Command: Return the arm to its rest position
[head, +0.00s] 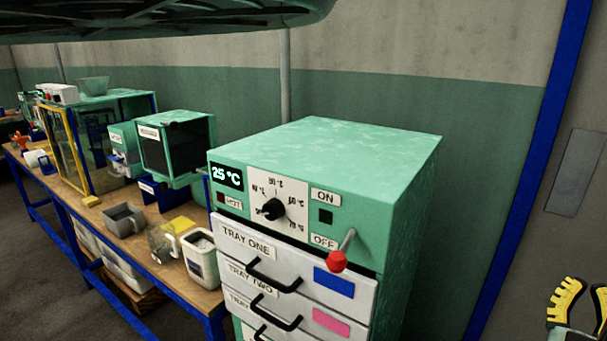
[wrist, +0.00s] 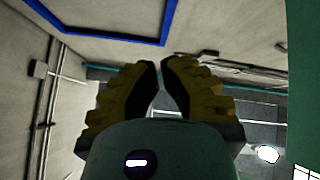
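My gripper (head: 588,287) shows at the lower right edge of the head view, with yellow and black fingers pointing up. It is partly cut off by the frame. In the wrist view both fingers (wrist: 161,64) lean towards each other, with a narrow gap between the tips. Nothing is held between them. The rest of my arm is out of view.
A workbench (head: 75,205) with machines and containers runs along the wall at left. A dark green surface overhangs above.

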